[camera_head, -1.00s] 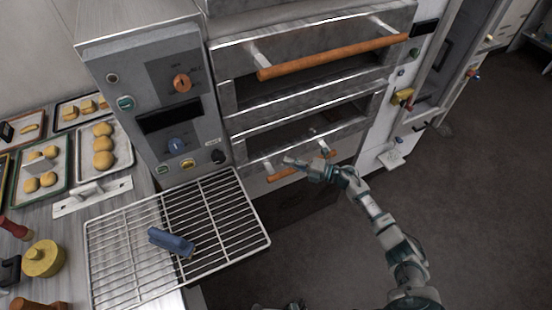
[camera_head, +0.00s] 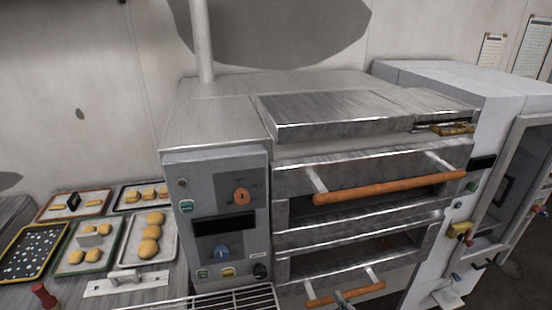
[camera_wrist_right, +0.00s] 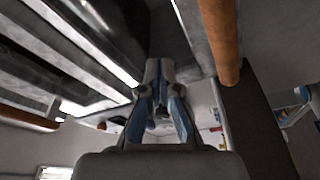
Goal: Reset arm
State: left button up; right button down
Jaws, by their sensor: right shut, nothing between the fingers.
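An orange-brown oven handle (camera_wrist_right: 221,42) runs at the upper right of that view, beside the fingers. I cannot tell whether the gripper touches a handle. My left gripper is in neither view now.
The two-deck oven (camera_head: 225,125) has an upper orange handle (camera_head: 390,188) and a control panel (camera_head: 215,205). Left of it are trays of pastries, one white (camera_head: 168,250), and a black speckled tray (camera_head: 32,250). A wire rack (camera_head: 235,300) shows at the bottom. A white cabinet stands right.

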jog(key=s+d+f+m+g+h, duration=0.1)
jog(key=s+f+m+g+h, duration=0.2)
jog(key=s+f+m+h, duration=0.45)
jog(key=s+d+f+m+g+h, duration=0.2)
jog(key=s+f+m+g, duration=0.2)
jog(key=s+m, duration=0.45)
jog(key=s+a+f+g, duration=0.1)
jog(key=s+g, duration=0.2)
jog(key=s, duration=0.7)
jog(key=s+a+f+g, duration=0.15)
jog(key=s+g, duration=0.25)
jog(key=s, duration=0.5)
notch_tip(320, 180, down, 23)
jog(key=s, duration=0.2)
jog(key=s+d+f+g, duration=0.1)
jog(key=s+f, duration=1)
jog(key=f, duration=0.4)
jog(key=shift+s+d+f+g+y, duration=0.35)
jog(key=shift+g, duration=0.05)
